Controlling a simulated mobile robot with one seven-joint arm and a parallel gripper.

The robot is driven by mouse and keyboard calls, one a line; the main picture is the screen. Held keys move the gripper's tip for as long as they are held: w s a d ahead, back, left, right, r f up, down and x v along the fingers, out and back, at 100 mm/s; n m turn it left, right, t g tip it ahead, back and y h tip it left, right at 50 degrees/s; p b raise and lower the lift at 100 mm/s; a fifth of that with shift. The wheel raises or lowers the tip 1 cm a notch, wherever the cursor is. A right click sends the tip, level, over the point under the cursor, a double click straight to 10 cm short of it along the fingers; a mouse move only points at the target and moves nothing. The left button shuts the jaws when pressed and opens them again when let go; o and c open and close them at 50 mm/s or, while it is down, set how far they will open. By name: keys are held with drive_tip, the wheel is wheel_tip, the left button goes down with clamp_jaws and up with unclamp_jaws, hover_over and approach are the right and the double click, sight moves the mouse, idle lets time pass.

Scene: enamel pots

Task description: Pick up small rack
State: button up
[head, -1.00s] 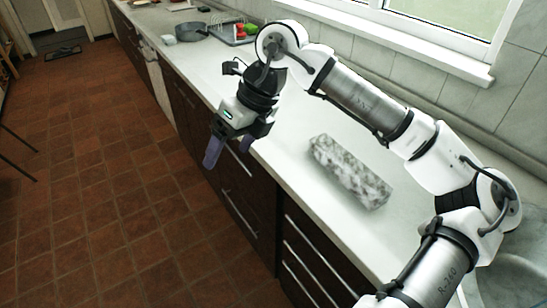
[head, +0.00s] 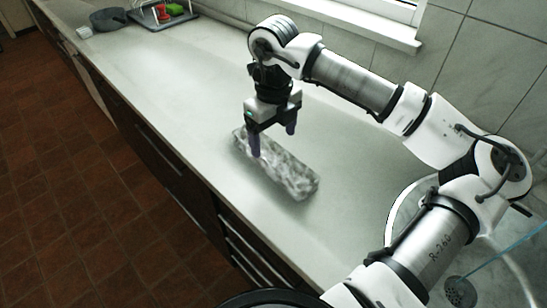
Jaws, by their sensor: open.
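A grey-and-white marbled oblong block (head: 285,176) lies on the pale counter. My gripper (head: 274,142) points down over its far-left part, with its two purple fingers apart and nothing seen between them. One finger overlaps the block in the picture; I cannot tell whether it touches. A wire rack-like shape stands on a dark tray (head: 178,22) at the far end of the counter, cut by the top edge of the picture. I cannot tell for certain which thing is the small rack.
A grey pan (head: 108,20) and a small white box (head: 84,32) stand far left on the counter (head: 170,85). Red and green items sit on the tray. A round sink (head: 410,205) is at right. The tiled wall and window bound the back. The counter between block and tray is clear.

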sight(274, 165)
wheel_tip(274, 165, down, 3)
drive_tip(key=shift+r, duration=0.2)
drive_tip(key=f+p, duration=0.1)
drive_tip(key=f, duration=0.1)
drive_tip(key=w+f+p, duration=0.1)
drive_tip(key=f, duration=0.1)
drive_tip(key=shift+w, duration=0.1)
drive_tip(key=shift+f, duration=0.65)
drive_tip(key=c, duration=1.1)
